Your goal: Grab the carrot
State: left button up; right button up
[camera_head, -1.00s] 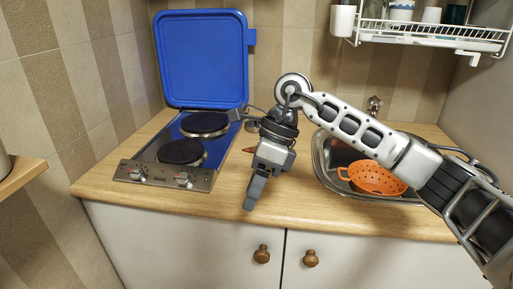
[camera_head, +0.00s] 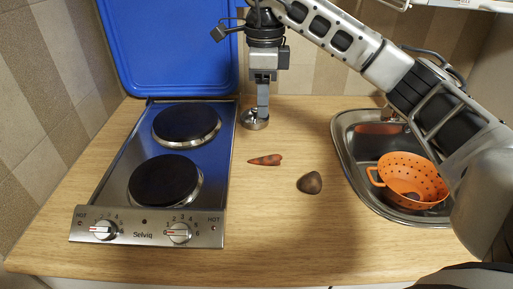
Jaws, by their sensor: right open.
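The carrot (camera_head: 265,160) is a small orange-red tapered piece lying flat on the wooden counter, just right of the hob. My right gripper (camera_head: 262,108) points down above the back of the counter, behind the carrot and apart from it. It is open and holds nothing that I can see; its fingers overlap in this view. A round metal object (camera_head: 254,122) shows behind its fingertips. My left gripper is not in view.
The hob (camera_head: 215,165) has two dark plates and a raised blue lid (camera_head: 165,45). A brown lump (camera_head: 310,183) lies right of the carrot. An orange colander (camera_head: 411,178) sits in the sink (camera_head: 349,155) at right. The counter (camera_head: 290,235) in front is clear.

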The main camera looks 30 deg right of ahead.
notch_tip(320, 180, down, 4)
jog(key=s, duration=0.1)
send_over(265, 158)
notch_tip(265, 158, down, 4)
jog(key=shift+f+b, duration=0.15)
jog(key=shift+b, duration=0.3)
jog(key=shift+w+f, duration=0.1)
jog(key=shift+f, duration=0.75)
notch_tip(265, 158, down, 5)
jog(key=shift+w+r+p, duration=0.1)
jog(key=shift+r+p, duration=0.1)
jog(key=shift+p, duration=0.35)
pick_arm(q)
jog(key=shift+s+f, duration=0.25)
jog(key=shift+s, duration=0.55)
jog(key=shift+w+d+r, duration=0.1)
pick_arm(e)
grip_shut()
